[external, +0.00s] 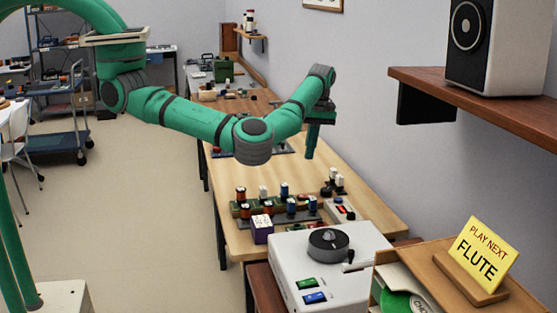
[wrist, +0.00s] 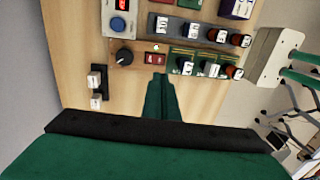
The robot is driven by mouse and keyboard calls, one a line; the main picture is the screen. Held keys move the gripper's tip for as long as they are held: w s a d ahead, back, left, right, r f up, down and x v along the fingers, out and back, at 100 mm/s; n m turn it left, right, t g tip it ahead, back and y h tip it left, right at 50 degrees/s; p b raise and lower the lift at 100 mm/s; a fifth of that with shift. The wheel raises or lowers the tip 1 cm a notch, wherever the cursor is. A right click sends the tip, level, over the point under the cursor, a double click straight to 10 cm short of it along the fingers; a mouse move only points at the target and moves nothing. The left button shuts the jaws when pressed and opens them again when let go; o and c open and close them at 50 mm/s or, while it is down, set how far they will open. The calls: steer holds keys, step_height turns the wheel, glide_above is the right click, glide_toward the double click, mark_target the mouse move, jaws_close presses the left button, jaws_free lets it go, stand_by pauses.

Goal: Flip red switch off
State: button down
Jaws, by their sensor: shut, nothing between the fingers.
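The red switch (wrist: 155,58) is a small red rectangle on the wooden bench in the wrist view, just right of a black knob (wrist: 124,56). A small pale light sits just above it. I cannot make out whether the switch is on or off. My gripper (wrist: 160,79) is shut and empty, with its fingertips pointing at the switch and appearing just below it in the picture. In the external view my gripper (external: 309,156) hangs pointing down above the bench, clear of its surface. The red switch cannot be picked out in the external view.
Tube-like parts on boards (external: 290,206) stand on the workbench (external: 370,205). A grey box with a blue button (wrist: 118,25) and two white pegs on a black base (wrist: 96,90) are nearby.

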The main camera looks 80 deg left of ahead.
mark_target(302, 197)
steer(key=shift+f, duration=0.1)
steer(key=f, duration=0.4)
steer(key=s+f, duration=0.1)
steer(key=f, duration=0.4)
steer(key=s+f, duration=0.1)
steer(key=f, duration=0.3)
steer(key=shift+f, duration=0.35)
